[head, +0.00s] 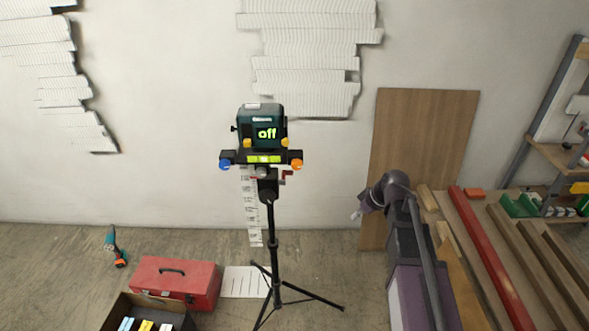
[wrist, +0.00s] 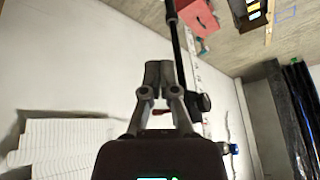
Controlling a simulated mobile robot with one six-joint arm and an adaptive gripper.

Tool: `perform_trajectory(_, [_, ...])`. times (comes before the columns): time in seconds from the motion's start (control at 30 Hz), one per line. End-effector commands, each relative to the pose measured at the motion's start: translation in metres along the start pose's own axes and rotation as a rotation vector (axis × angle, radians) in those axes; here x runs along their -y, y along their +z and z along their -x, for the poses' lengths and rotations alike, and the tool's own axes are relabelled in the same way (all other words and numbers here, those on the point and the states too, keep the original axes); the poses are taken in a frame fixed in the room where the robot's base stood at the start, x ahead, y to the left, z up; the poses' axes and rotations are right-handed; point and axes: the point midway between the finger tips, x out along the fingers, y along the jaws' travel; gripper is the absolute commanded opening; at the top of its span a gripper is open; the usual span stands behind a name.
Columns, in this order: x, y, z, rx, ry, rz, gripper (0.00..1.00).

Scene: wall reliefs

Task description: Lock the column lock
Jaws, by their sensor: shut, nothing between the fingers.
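The black tripod (head: 271,230) stands upright in front of the wall and carries a teal level device (head: 262,125) whose screen reads "off". A small red lever (head: 286,175) shows beside the top of the column, below the device; I cannot tell its exact setting. My gripper (head: 360,211) is to the right of the column, clear of it, at the end of my bent arm. In the wrist view my gripper (wrist: 159,69) has its fingers together and empty. The tripod column (wrist: 180,50) passes behind them, and a red part (wrist: 160,112) shows between the finger links.
A red toolbox (head: 175,281), an open box of small items (head: 125,312) and a teal drill (head: 114,247) are on the floor at left. A brown board (head: 420,140) leans on the wall. Wooden planks and a red beam (head: 490,255) lie at right.

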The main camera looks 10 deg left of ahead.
Motion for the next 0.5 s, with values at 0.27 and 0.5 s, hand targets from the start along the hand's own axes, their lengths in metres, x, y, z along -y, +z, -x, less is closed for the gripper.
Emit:
perform_trajectory(0.27, [-0.014, -0.067, -0.007, -0.143, -0.016, 0.305, 0.0])
perform_trajectory(0.5, [-0.021, -0.122, -0.01, -0.27, 0.004, 0.556, 0.0])
